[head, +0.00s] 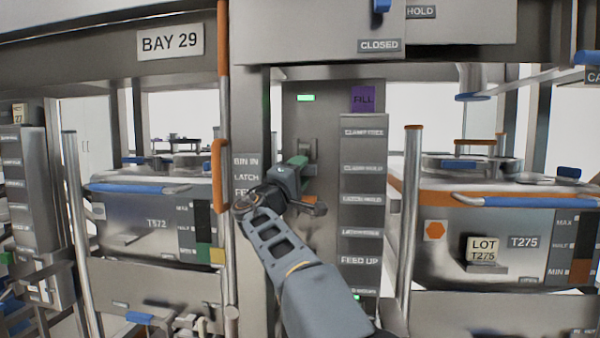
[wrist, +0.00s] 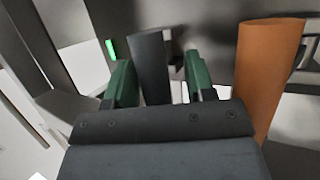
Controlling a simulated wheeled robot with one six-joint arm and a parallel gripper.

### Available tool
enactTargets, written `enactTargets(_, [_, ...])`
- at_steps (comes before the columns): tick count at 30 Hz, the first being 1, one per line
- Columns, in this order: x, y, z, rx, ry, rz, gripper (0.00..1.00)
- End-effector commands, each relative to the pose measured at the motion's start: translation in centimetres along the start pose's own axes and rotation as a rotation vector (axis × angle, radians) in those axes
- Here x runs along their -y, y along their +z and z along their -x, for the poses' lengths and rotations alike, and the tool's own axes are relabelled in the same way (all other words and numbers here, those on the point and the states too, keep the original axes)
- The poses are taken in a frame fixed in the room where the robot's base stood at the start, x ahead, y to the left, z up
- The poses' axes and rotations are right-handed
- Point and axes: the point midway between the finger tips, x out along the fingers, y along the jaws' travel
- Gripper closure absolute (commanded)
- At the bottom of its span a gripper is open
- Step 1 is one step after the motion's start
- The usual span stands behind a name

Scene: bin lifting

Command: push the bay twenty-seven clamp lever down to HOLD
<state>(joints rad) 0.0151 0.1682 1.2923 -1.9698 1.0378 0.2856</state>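A blue lever end (head: 381,5) shows at the top edge, on a grey housing with a CLOSED plate (head: 379,45) and a HOLD plate (head: 421,12). The rest of it is cut off, and I cannot tell whether it belongs to bay twenty-seven. My gripper (head: 303,163) is well below it, in front of a grey column. In the wrist view my gripper (wrist: 160,82) has its green fingers apart. A dark bar (wrist: 150,65) stands between them, with a gap on the right; I cannot tell what it is.
An orange cylinder (wrist: 268,75) stands close right of my fingers. The BAY 29 sign (head: 169,42) hangs upper left. A small tag (head: 18,113) at far left seems to read 27. Bin T275 (head: 455,235) is right, bin T572 (head: 150,222) left. A post (head: 408,215) stands by T275.

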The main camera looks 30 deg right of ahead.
Motion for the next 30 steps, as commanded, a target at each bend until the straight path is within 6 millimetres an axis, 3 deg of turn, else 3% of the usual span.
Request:
enactTargets(9, [-0.2,-0.1,0.2,-0.002,0.002,-0.002,0.44])
enactTargets(13, [-0.1,-0.1,1.2,-0.004,0.002,-0.002,0.44])
enactTargets(30, [-0.1,0.0,11.6,-0.003,0.002,-0.002,0.44])
